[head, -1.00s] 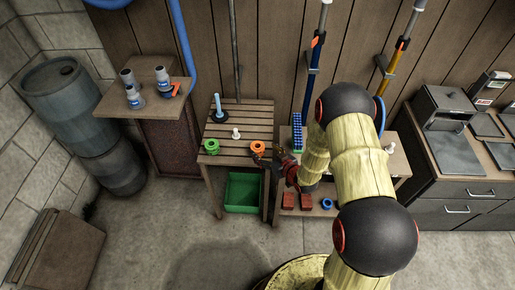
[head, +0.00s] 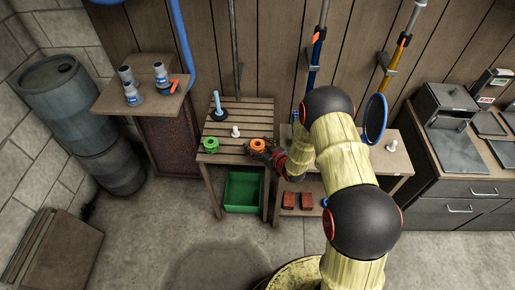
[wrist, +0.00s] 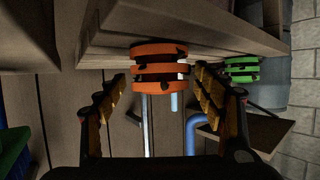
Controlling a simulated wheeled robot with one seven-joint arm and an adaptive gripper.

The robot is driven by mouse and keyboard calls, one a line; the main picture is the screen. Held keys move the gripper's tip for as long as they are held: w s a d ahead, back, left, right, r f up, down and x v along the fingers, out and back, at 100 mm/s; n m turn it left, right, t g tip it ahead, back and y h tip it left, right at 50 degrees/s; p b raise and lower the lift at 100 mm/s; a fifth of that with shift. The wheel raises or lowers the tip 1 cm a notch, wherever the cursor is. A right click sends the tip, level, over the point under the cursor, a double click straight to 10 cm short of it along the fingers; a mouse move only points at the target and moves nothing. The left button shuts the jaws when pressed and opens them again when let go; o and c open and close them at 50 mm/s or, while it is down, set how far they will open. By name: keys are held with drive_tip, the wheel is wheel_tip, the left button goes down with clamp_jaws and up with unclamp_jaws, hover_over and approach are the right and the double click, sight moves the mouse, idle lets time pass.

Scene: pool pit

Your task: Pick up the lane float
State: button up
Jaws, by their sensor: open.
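An orange lane float (head: 258,144), made of stacked discs, sits at the right front of the slatted wooden table (head: 228,127). A similar green float (head: 210,145) sits to its left. My gripper (head: 264,151) is open at the orange float's near right side. In the wrist view the orange float (wrist: 160,67) shows between the tips of my open gripper (wrist: 159,82), with gaps visible at both sides. The green float (wrist: 241,69) shows there beyond the right finger. The orange float's far side is hidden.
A blue-handled tool (head: 218,105) and a white fitting (head: 235,131) stand behind the floats. A green bin (head: 242,192) is under the table. My arm partly hides the bench to the right, where red blocks (head: 299,201) lie on a lower shelf. Poles lean on the wall.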

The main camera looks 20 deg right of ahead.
drive_tip(key=shift+c, duration=1.2)
drive_tip(key=c, duration=1)
drive_tip(key=shift+r, duration=0.55)
wheel_tip(320, 180, up, 2)
drive_tip(key=shift+r+p, duration=0.1)
drive_tip(key=shift+p, duration=0.6)
drive_tip(key=r+p+v, duration=0.1)
drive_tip(key=v, duration=0.4)
drive_tip(key=a+r+p+v, duration=0.1)
drive_tip(key=v, duration=0.5)
drive_tip(key=w+r+p+v, duration=0.1)
drive_tip(key=p+v, duration=0.1)
drive_tip(key=v, duration=0.3)
drive_tip(key=shift+s+a+r, duration=0.3)
drive_tip(key=shift+s, duration=0.05)
